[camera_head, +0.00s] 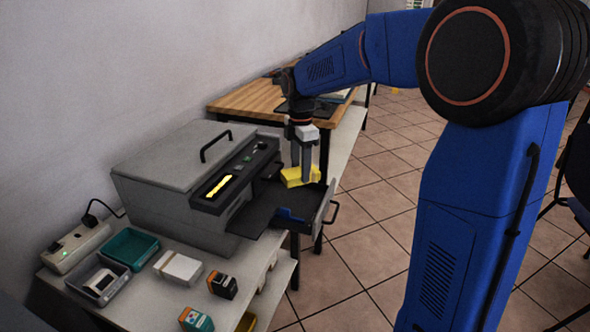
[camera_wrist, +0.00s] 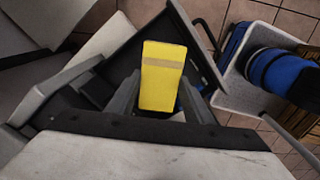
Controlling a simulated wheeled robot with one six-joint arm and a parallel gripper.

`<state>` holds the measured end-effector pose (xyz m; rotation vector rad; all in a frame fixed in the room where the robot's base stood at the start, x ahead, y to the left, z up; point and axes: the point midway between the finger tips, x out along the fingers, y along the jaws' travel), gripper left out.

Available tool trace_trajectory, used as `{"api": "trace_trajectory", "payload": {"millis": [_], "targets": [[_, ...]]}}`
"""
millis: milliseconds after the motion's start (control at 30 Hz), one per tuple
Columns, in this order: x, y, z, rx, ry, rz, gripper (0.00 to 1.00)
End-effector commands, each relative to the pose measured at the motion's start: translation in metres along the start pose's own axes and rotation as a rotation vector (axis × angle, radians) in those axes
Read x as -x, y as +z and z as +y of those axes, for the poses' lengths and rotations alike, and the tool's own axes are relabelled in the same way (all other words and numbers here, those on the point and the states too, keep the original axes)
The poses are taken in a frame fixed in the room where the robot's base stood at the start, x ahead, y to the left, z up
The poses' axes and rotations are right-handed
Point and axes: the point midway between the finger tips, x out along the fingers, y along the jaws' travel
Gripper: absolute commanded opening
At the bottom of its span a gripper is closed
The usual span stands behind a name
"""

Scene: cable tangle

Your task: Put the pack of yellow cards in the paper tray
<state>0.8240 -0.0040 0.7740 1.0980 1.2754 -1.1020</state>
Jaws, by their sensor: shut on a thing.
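The pack of yellow cards (camera_head: 295,178) is held between the fingers of my gripper (camera_head: 306,170), above the open paper tray (camera_head: 258,212). In the wrist view the pack (camera_wrist: 163,70) is a yellow block with a tan band, between the two grey fingers (camera_wrist: 158,103). The dark tray (camera_wrist: 108,58) shows behind and below it. The tray is pulled out from the front of the grey printer (camera_head: 180,175), with a handle at its outer end. Something blue (camera_head: 290,215) shows in the tray. The gap between pack and tray floor is hard to judge.
The printer's dark front panel (camera_head: 235,172) has a lit yellow strip. On the white bench (camera_head: 150,300) are a teal tray (camera_head: 131,248), a grey tray (camera_head: 98,285), a white box (camera_head: 179,267), small boxes and a power strip (camera_head: 75,247). A wooden table (camera_head: 245,98) stands behind.

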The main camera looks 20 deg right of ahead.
Motion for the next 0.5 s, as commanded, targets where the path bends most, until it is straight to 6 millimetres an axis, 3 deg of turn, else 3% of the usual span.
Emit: {"api": "trace_trajectory", "payload": {"millis": [500], "targets": [[-0.022,-0.004,0.001,0.01,-0.001,0.001,0.18]]}}
